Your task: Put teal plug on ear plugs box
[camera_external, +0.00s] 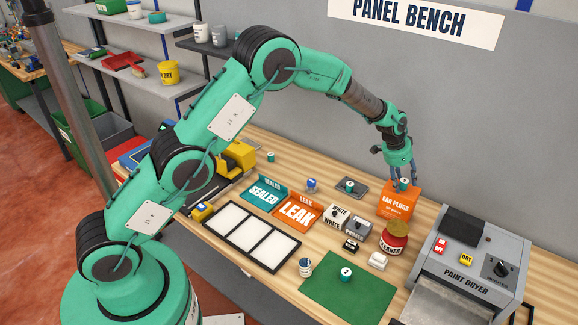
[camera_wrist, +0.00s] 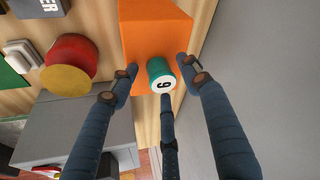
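A teal plug (camera_wrist: 158,72) with a white numbered face is at the orange ear plugs box (camera_wrist: 150,28), near its edge in the wrist view. In the external view the plug (camera_external: 403,184) shows at the top of the ear plugs box (camera_external: 399,203), under my fingers. My gripper (camera_wrist: 160,80) has its fingers spread around the plug, with gaps visible at the left and right fingertips. In the external view my gripper (camera_external: 404,180) points down at the box. I cannot tell whether the lower finger touches the plug.
The red cleaner jar (camera_external: 395,242) stands in front of the box, and the grey paint dryer (camera_external: 465,255) is to the right. Another teal-sided plug (camera_external: 346,273) sits on the green mat (camera_external: 350,300). The wall is close behind the box.

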